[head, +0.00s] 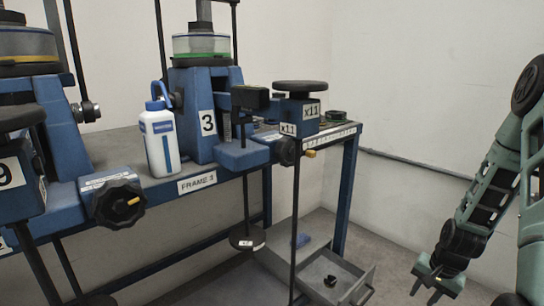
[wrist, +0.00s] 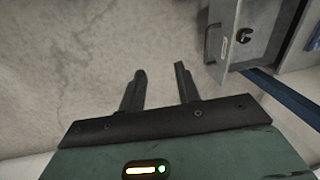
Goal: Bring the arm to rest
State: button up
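My gripper (head: 434,283) hangs low at the right of the head view, on my green arm, apart from the bench and pointing down toward the floor. In the wrist view my gripper (wrist: 162,88) shows two dark fingers standing apart, with only bare floor between and beyond them. It is open and empty. My arm is folded downward at the right edge of the head view, partly cut off by the frame.
A blue bench (head: 345,190) carries lever frames, a white bottle (head: 160,140) and a black knob (head: 119,204). A grey open tray (head: 352,290) with a small dark object sits low at the bench's right end; the tray also shows in the wrist view (wrist: 222,42).

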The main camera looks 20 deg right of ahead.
jog(key=w+a+r+n, duration=0.6)
jog(key=a+r+n, duration=0.1)
jog(key=a+r, duration=0.45)
jog(key=s+a+r+n+t, duration=0.15)
jog(key=a+r+n, duration=0.45)
jog(key=a+r, duration=0.6)
jog(key=s+a+n+g, duration=0.2)
jog(key=s+a+n, duration=0.2)
jog(key=s+a, duration=0.45)
jog(key=s+a+n+g, duration=0.1)
jog(key=s+a+n, duration=0.4)
jog(key=a, duration=0.7)
notch_tip(320, 180, up, 28)
jog(key=m+p, duration=0.1)
jog(key=p, duration=2.7)
jog(key=shift+s+r, duration=0.15)
jog(key=shift+s, duration=0.05)
